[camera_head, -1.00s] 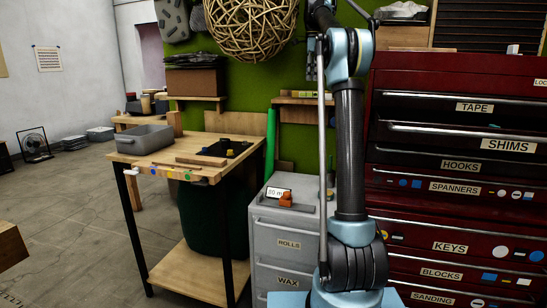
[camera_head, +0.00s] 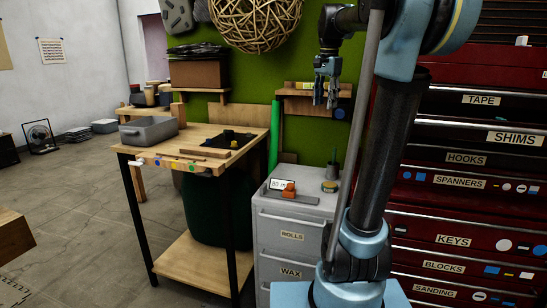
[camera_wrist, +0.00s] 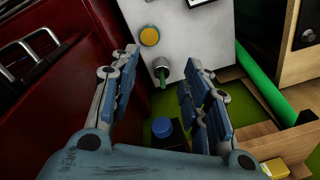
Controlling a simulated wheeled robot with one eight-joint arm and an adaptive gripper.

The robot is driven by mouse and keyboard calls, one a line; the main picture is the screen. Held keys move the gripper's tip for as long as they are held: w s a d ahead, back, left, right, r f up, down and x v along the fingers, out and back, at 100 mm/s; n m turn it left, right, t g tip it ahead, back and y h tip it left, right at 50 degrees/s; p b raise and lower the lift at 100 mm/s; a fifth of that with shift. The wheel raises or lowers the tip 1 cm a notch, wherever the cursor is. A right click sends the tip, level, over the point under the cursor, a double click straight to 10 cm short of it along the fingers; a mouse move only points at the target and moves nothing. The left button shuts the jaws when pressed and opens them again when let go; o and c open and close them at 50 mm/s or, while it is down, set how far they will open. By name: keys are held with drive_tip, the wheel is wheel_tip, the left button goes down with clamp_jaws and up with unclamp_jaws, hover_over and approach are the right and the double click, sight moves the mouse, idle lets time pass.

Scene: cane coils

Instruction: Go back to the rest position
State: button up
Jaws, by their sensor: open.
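My gripper (camera_head: 326,104) hangs open and empty, fingers pointing down, in front of the green wall near a small wooden shelf (camera_head: 300,92). In the wrist view my gripper (camera_wrist: 160,60) shows its two blue-grey fingers spread apart with nothing held between them. Beyond the fingers lies the top of the grey cabinet (camera_wrist: 195,35), which also stands below the gripper in the head view (camera_head: 295,205). My arm leans to the right in front of the red drawer chest (camera_head: 465,200).
A green tube (camera_head: 274,135) stands between cabinet and workbench (camera_head: 235,140). A woven cane ball (camera_head: 257,20) hangs above. Floor at left is mostly clear.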

drive_tip(key=s+f+n, duration=0.5)
drive_tip(key=s+f, duration=0.9)
drive_tip(key=f, duration=0.3)
drive_tip(key=s+f+n+t, duration=0.1)
drive_tip(key=s+f+n, duration=0.4)
drive_tip(key=s+f, duration=0.9)
wheel_tip(320, 180, down, 3)
drive_tip(key=shift+s+r, duration=0.1)
drive_tip(key=shift+s, duration=0.15)
drive_tip(key=shift+w+d+f, duration=0.1)
drive_tip(key=shift+w+f, duration=0.15)
drive_tip(key=shift+w, duration=0.25)
